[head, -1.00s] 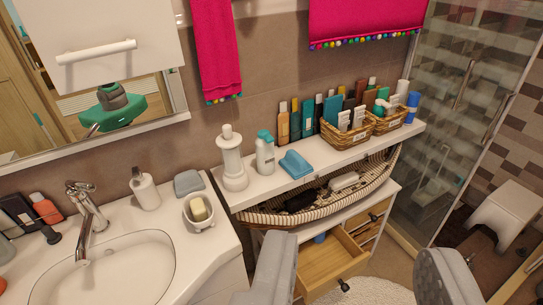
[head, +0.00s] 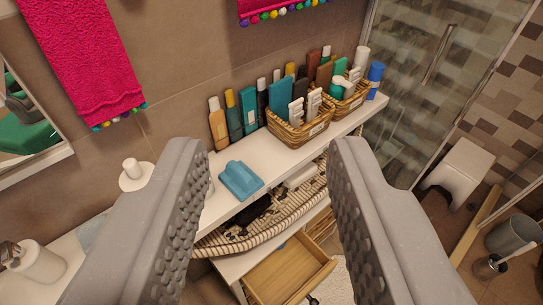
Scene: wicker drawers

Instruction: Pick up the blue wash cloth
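Nothing visible touches the cloth.
Several bottles (head: 248,109) stand behind the cloth, against the wall. Two wicker baskets (head: 290,136) of toiletries stand to its right. A woven tray (head: 275,222) hangs below the shelf, above an open wooden drawer (head: 288,270). Glass shower panels stand right.

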